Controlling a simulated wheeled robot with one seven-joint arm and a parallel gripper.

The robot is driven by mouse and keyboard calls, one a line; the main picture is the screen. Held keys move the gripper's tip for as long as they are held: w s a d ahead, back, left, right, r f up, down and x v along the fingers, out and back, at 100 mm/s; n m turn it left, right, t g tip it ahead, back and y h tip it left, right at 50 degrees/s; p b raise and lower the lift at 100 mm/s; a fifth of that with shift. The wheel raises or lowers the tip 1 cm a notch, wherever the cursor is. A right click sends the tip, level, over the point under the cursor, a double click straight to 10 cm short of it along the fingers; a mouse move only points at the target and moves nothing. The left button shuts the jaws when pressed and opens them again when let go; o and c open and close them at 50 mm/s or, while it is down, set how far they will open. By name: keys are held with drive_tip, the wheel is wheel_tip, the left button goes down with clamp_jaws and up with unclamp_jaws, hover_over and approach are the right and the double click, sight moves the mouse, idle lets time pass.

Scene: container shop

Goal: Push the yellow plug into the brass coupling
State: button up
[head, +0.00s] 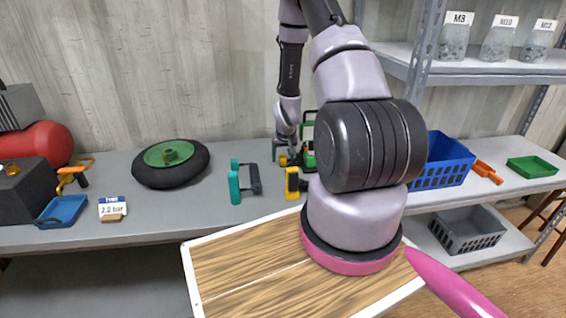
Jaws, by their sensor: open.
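My gripper (294,159) is over the back of the grey bench, small and partly hidden by the things around it. I see nothing held in its open jaws. A yellow-orange looped piece with a dark end (76,176) lies far left on the bench, beside a black box with a small brass-coloured knob (12,168). I cannot tell whether these are the yellow plug and the brass coupling. My gripper is well to the right of all of these.
A red tank (38,143), a blue tray (62,211) and a "2.0 bar" sign (112,206) are at left. Teal (235,184) and yellow-black (293,184) clamp-like tools lie near my gripper. A blue crate (440,163) is at right. My arm hides the middle bench.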

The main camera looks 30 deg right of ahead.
sight(283, 156)
drive_tip(key=shift+w+f, duration=0.15)
drive_tip(key=shift+f, duration=0.15)
clamp_jaws()
wheel_tip(283, 156, up, 9)
drive_tip(key=shift+r, duration=0.5)
